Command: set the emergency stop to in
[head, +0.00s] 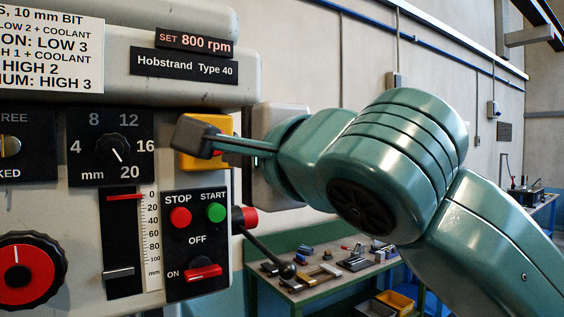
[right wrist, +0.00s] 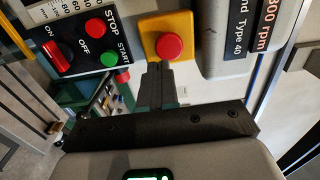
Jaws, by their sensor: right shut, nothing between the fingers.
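The emergency stop is a round red button (right wrist: 169,46) on a yellow box (right wrist: 152,22), plain in the right wrist view. In the head view the yellow box (head: 190,161) is on the machine's right side, and my gripper hides most of the button. My right gripper (right wrist: 157,68) is shut and empty, its fingertips pointing at the button's near edge. It also shows in the head view (head: 190,135), in front of the box. I cannot tell whether the fingertips touch the button, or how far in it sits. My left gripper is out of view.
Below the box is a black panel with a red STOP button (head: 180,217), a green START button (head: 215,212) and a red OFF/ON switch (head: 203,272). A lever with a black knob (head: 287,270) sticks out to the right. A bench (head: 330,275) with tools stands behind.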

